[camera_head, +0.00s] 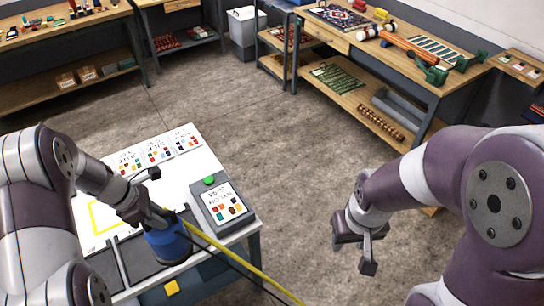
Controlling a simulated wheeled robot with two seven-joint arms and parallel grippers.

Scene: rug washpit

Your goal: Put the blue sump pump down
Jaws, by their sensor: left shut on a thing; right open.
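The blue sump pump (167,247) is at the lower left in the head view, over the front part of a white-topped table (205,160). My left gripper (150,217) is shut on its top. A yellow hose or cord and a dark cable run from near the pump to the lower right. I cannot tell whether the pump's underside touches the table. My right gripper (358,252) is open and empty, over the floor to the right of the table.
A grey box with a green button (209,181) stands at the table's right edge, close to the pump. Printed cards (158,150) lie along the back. A workbench with rugs (340,16) stands at the upper right. The concrete floor (290,150) between is clear.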

